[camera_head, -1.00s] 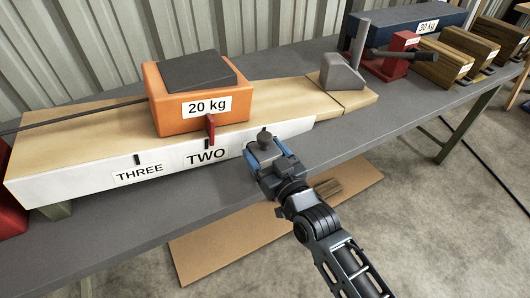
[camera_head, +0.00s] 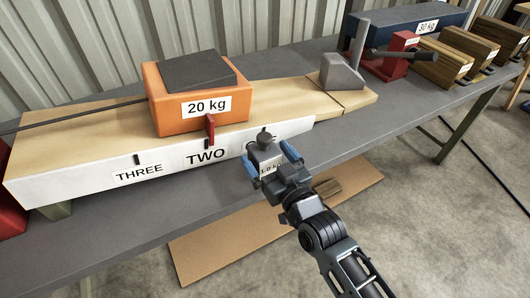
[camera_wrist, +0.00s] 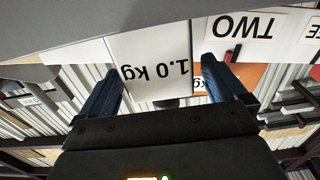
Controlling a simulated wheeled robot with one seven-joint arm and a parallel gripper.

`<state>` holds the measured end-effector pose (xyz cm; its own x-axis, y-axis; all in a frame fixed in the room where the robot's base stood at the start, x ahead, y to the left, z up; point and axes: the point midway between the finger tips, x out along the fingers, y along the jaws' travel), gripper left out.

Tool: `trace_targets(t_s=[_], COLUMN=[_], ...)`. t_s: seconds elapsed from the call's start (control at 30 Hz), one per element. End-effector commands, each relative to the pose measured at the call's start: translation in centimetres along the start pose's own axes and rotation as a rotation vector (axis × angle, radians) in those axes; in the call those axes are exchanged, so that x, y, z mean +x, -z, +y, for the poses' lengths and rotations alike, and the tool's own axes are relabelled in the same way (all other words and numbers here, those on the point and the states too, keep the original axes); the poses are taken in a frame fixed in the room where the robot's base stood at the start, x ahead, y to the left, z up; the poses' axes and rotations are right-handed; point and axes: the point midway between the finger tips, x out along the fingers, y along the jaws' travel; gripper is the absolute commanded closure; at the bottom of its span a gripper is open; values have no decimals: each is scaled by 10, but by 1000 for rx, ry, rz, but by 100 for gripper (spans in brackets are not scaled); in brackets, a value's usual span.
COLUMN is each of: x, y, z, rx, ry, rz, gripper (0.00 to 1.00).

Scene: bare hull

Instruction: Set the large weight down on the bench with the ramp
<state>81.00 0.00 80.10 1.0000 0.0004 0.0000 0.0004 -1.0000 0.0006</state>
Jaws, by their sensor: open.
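The weight marked 1.0 kg (camera_head: 265,152) is a grey block with a dark knob on top and a white label. It stands upright at the front of the grey bench (camera_head: 185,195), before the white-faced wooden beam. In the wrist view the weight (camera_wrist: 155,62) appears upside down between my blue fingers. My gripper (camera_head: 268,160) is open, with one finger on each side of the weight. The wrist view shows my gripper (camera_wrist: 160,85) too; whether either finger still touches the weight is hard to tell. No clear ramp surface is identifiable.
An orange 20 kg block (camera_head: 180,115) sits on the wooden beam (camera_head: 90,125), behind the weight. A grey wedge-shaped piece (camera_head: 342,75), a red vise (camera_head: 395,55) and a blue 30 kg block (camera_head: 400,25) are further right. A cardboard sheet (camera_head: 220,248) is on the floor.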

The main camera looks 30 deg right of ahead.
Motion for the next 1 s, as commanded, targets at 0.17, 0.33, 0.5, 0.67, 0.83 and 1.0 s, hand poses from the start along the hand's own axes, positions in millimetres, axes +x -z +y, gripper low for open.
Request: trace_targets(t_s=[0.17,0.33,0.5,0.67,0.83,1.0], x=[-37,-69,-92,-101,-103,-107], y=[-2,-2,-1,0,0,-1], z=[0,0,0,0,0,0], rx=[0,0,0,0,0,0], ry=[1,0,0,0,0,0], rz=[-3,-2,-1,0,1,-3], gripper=[2,2,2,2,2,2])
